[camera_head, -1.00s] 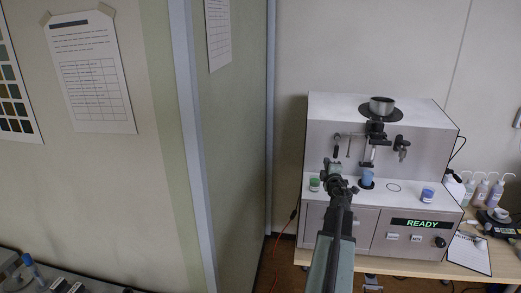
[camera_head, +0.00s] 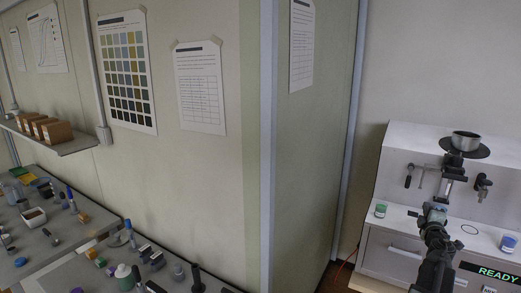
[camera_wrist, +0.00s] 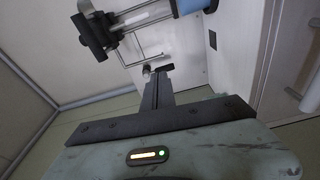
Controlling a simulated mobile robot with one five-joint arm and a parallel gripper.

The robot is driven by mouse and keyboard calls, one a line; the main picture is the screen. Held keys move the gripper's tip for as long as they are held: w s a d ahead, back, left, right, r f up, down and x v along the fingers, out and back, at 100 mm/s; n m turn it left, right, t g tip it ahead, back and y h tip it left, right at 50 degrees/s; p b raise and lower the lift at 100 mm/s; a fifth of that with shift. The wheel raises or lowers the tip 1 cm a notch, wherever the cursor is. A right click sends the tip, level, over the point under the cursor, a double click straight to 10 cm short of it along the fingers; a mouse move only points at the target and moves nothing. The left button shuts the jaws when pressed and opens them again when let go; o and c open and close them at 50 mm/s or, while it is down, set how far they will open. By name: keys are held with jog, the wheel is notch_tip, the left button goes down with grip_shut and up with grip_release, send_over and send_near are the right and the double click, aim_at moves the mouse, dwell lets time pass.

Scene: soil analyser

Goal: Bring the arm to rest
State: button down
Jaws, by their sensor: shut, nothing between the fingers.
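My gripper (camera_head: 435,214) shows in the head view at the right, in front of the white soil analyser (camera_head: 413,150). My dark arm reaches up to it from the bottom edge. The gripper looks shut and I see nothing held in it. It overlaps the analyser's front ledge in the picture, and I cannot tell how far apart they are. It hides part of the area under the analyser's nozzle. The wrist view is tilted; a black clamp-like part and part of a blue cylinder (camera_wrist: 193,6) show at its top.
The analyser carries a metal cup (camera_head: 466,141) on top, a green-lidded jar (camera_head: 381,210), a blue-lidded jar (camera_head: 508,243) and a READY display (camera_head: 497,273). A partition corner (camera_head: 268,150) stands left of it. A cluttered grey bench (camera_head: 75,250) and a shelf (camera_head: 75,145) are at the left.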

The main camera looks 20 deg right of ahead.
jog(key=w+a+f+m+g+y, duration=0.1)
jog(key=w+a+f+m+g, duration=0.2)
jog(key=w+a, duration=0.5)
jog(key=w+a+f+m+g+y, duration=0.1)
jog(key=w+a+f+m, duration=0.4)
jog(key=a, duration=0.7)
jog(key=w+a+f+m+g+y, duration=0.15)
jog(key=w+a+f, duration=0.3)
jog(key=a, duration=0.55)
jog(key=s+a+f+g+y, duration=0.15)
jog(key=a+f, duration=0.25)
jog(key=a, duration=0.6)
jog(key=a+f+g+y, duration=0.2)
jog(key=a+f+y, duration=0.15)
jog(key=a, duration=0.65)
jog(key=s+a+f+g+y, duration=0.1)
jog(key=s+a, duration=0.1)
jog(key=a, duration=0.5)
jog(key=s+a+f+n+g+y, duration=0.1)
jog(key=s+a+y, duration=0.1)
jog(key=a, duration=0.6)
jog(key=s+a+f+n+g+y, duration=0.1)
jog(key=s+a, duration=0.3)
jog(key=a, duration=0.4)
jog(key=shift+f+g, duration=0.3)
jog(key=shift+f, duration=0.25)
